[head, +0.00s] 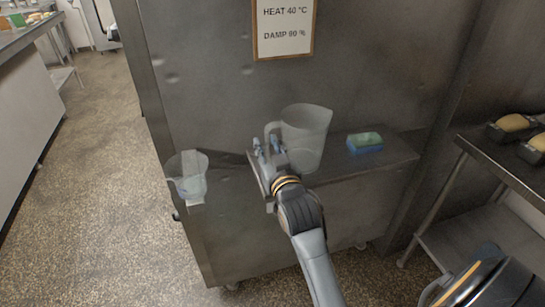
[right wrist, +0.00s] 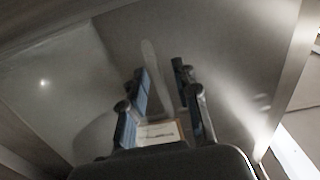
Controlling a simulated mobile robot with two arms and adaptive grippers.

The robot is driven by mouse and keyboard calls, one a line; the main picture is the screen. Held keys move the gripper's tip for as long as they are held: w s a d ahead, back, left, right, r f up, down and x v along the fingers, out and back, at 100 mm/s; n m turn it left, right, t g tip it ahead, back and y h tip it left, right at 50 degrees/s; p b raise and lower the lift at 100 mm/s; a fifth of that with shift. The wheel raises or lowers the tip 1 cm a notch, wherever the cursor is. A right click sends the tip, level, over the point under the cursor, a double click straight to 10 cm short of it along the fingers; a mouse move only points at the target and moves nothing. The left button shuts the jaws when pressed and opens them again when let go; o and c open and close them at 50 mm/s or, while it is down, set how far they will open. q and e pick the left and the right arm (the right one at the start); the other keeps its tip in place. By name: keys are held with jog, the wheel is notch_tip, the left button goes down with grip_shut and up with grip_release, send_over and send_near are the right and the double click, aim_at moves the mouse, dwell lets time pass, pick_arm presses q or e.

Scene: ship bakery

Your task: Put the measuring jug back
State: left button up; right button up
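A large translucent jug (head: 308,135) with a handle on its left stands upright on the metal shelf (head: 385,160). A smaller translucent vessel (head: 187,172) with a whitish part sits at the shelf's left end; I cannot tell what supports it. My right gripper (head: 267,146) is at the left of the large jug, close to its handle. In the right wrist view its two fingers (right wrist: 163,95) are apart, with a pale strip showing beyond and between them; I cannot tell whether they touch the handle. My left gripper is not in view.
A green and blue sponge (head: 365,142) lies on the shelf right of the jug. A framed sign (head: 284,27) hangs on the metal cabinet above. A side table (head: 500,165) with bread tins stands at the right. The floor at the left is clear.

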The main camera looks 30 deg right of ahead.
jog(key=b+v, duration=0.1)
jog(key=v, duration=1.1)
jog(key=shift+b, duration=0.3)
jog(key=shift+f, duration=0.1)
